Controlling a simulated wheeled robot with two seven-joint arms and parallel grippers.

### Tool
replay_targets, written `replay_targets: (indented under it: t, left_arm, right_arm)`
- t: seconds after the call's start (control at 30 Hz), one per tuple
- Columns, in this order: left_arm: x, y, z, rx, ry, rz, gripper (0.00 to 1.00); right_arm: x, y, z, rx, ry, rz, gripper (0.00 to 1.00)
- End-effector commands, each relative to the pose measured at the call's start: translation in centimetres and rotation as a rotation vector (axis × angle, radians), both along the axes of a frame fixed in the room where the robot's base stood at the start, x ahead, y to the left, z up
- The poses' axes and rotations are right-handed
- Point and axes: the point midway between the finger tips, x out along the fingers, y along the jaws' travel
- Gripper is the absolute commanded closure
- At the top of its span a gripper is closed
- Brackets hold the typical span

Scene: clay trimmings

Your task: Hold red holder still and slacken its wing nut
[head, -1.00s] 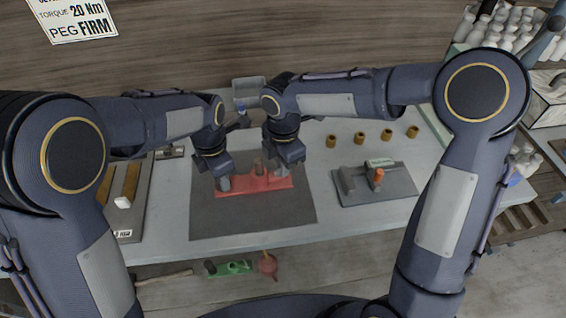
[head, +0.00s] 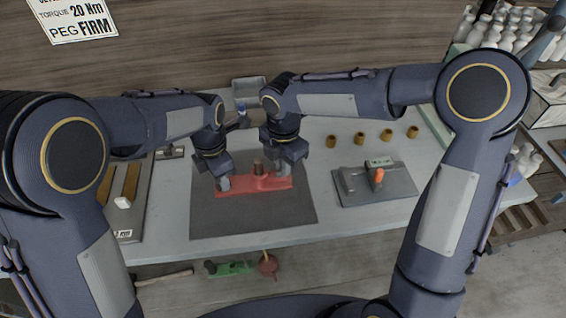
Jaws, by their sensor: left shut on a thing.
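The red holder (head: 255,185) lies on a dark grey mat (head: 265,218) in the middle of the table. A brown upright piece (head: 258,167) stands at its middle. My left gripper (head: 223,184) is shut on the left end of the red holder. My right gripper (head: 283,171) points down at the holder's right part; its fingers look close to the holder, but their opening is too small to tell. The wing nut cannot be made out; it may be hidden by my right gripper.
A grey board with an orange-topped part (head: 376,178) lies to the right. Several small brown cylinders (head: 359,138) stand behind it. A grey bin (head: 248,92) is at the back. A board with yellow-brown strips (head: 128,185) lies left. Green (head: 229,268) and red items sit below the table's front edge.

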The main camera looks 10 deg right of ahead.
Motion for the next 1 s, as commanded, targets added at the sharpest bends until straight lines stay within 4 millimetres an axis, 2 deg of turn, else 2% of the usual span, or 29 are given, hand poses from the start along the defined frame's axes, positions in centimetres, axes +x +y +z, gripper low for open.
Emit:
replay_targets:
  t: [0.03, 0.13, 0.4, 0.53, 1.0]
  left_arm:
    - [0.0, 0.0, 0.1, 0.000, -0.001, 0.000, 1.00]
    - [0.0, 0.0, 0.1, 0.000, -0.001, 0.001, 1.00]
    - [0.0, 0.0, 0.1, -0.001, 0.000, 0.001, 1.00]
    - [0.0, 0.0, 0.1, -0.002, -0.001, 0.001, 1.00]
    - [0.0, 0.0, 0.0, -0.002, -0.001, 0.001, 1.00]
  right_arm:
    - [0.0, 0.0, 0.0, 0.000, 0.000, -0.001, 0.83]
    - [0.0, 0.0, 0.0, 0.000, 0.000, -0.001, 0.70]
    - [0.0, 0.0, 0.1, 0.001, -0.001, -0.001, 0.70]
    - [0.1, 0.0, 1.0, 0.001, -0.003, -0.002, 0.70]
    - [0.1, 0.0, 10.0, 0.002, -0.003, -0.002, 0.70]
